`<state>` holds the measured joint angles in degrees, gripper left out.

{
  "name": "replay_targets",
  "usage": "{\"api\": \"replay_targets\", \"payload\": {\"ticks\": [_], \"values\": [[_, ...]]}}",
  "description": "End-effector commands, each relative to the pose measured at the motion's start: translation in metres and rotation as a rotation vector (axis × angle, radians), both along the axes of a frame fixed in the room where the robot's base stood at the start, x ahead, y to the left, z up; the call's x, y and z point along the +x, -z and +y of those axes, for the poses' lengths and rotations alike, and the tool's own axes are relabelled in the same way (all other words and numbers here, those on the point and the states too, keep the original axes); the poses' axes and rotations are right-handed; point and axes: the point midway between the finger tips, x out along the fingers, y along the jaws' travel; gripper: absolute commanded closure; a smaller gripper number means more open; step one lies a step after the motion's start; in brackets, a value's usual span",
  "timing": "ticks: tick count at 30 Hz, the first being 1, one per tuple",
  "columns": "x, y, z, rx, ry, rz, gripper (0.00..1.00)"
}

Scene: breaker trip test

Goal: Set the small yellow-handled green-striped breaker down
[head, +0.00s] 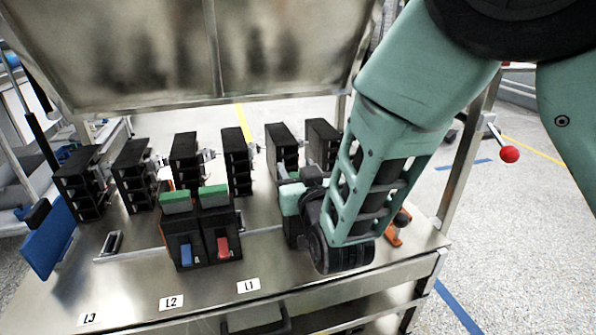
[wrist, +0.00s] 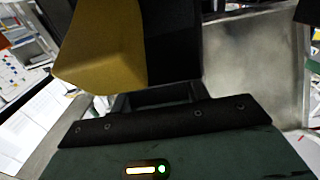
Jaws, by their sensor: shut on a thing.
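My gripper (head: 291,199) is low over the right part of the metal bench, partly hidden behind my own wrist in the head view. It is shut on the yellow-handled breaker. In the wrist view the breaker's yellow handle (wrist: 103,50) and black body (wrist: 173,42) fill the area just beyond the gripper. Its green stripe does not show there. In the head view the breaker is mostly hidden, and I cannot tell whether its base touches the bench. Left of my gripper, a blue-handled breaker (head: 185,248) and a red-handled breaker (head: 222,240), both green-topped, stand upright side by side.
The metal bench (head: 205,285) carries labels L3 (head: 89,319), L2 (head: 171,303) and L1 (head: 248,285) along its front. Several black slotted units (head: 185,160) stand in a row behind. A blue panel (head: 48,238) stands at the left, an orange item (head: 395,236) at the right.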

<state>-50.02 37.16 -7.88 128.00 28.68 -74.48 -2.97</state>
Motion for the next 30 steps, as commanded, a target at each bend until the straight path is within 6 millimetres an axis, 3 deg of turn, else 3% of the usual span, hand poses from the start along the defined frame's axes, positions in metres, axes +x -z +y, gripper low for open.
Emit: {"api": "replay_targets", "payload": {"ticks": [2,3,5,16,30], "values": [[0.000,0.003,0.000,0.002,0.000,-0.003,1.00],[0.000,0.002,0.000,0.000,0.000,0.000,0.44],[0.000,0.002,0.000,0.000,0.000,0.000,0.33],[-0.001,-0.003,0.000,0.000,0.000,0.001,0.33],[-0.088,-0.001,-0.025,-0.003,-0.001,0.002,0.33]]}}
